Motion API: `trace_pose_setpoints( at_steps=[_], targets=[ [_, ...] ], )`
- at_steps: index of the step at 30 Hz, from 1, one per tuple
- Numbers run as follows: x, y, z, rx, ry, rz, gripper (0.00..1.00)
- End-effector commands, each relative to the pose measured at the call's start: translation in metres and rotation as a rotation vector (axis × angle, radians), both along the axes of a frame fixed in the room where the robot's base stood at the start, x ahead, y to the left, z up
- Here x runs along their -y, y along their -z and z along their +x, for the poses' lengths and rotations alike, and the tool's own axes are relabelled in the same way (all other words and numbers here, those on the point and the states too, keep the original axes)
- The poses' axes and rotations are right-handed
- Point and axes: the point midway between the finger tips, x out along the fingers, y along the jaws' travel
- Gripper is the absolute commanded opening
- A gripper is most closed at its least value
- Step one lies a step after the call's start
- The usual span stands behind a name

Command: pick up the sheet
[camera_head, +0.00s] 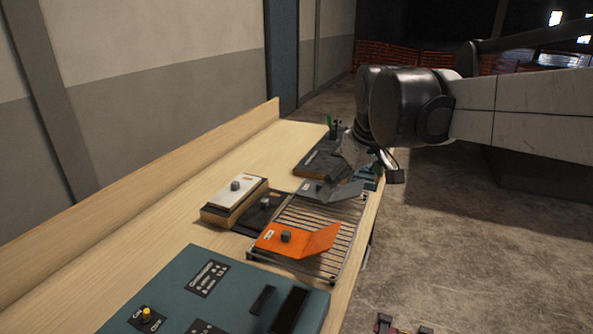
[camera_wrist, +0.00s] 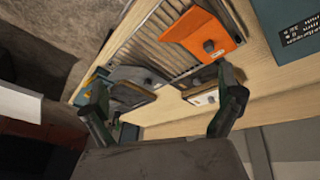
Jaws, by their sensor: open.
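Two bent sheets, each with a small dark knob, lie on a wire rack (camera_head: 318,222). The orange sheet (camera_head: 318,240) is at the rack's near end, and the grey sheet (camera_head: 346,191) is at its far end. In the wrist view, the orange sheet (camera_wrist: 220,50) is at the upper right and the grey sheet (camera_wrist: 125,73) is left of centre. My gripper (camera_wrist: 165,92) is open, its two fingers wide apart with nothing between the pads. In the head view it is above the far end of the bench, near the grey sheet, and partly hidden by my wrist.
The wooden bench (camera_head: 130,232) carries a teal console (camera_head: 225,300) in front, a white-topped block (camera_head: 236,190) left of the rack, and a dark block (camera_head: 318,166) beyond the grey sheet. A raised back board (camera_head: 150,185) borders the left side. Open floor lies to the right.

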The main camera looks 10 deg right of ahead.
Motion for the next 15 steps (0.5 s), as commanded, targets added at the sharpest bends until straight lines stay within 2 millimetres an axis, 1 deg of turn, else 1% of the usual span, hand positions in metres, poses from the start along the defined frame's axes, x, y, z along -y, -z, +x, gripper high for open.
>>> trace_pose_setpoints(
  at_steps=[1, 6, 15],
  targets=[
    [0.000, -0.007, 0.013, -0.010, -0.017, -0.007, 1.00],
    [0.000, -0.018, 0.051, -0.048, -0.077, -0.030, 1.00],
    [-0.001, -0.026, 0.115, -0.116, -0.186, -0.065, 1.00]
  ],
)
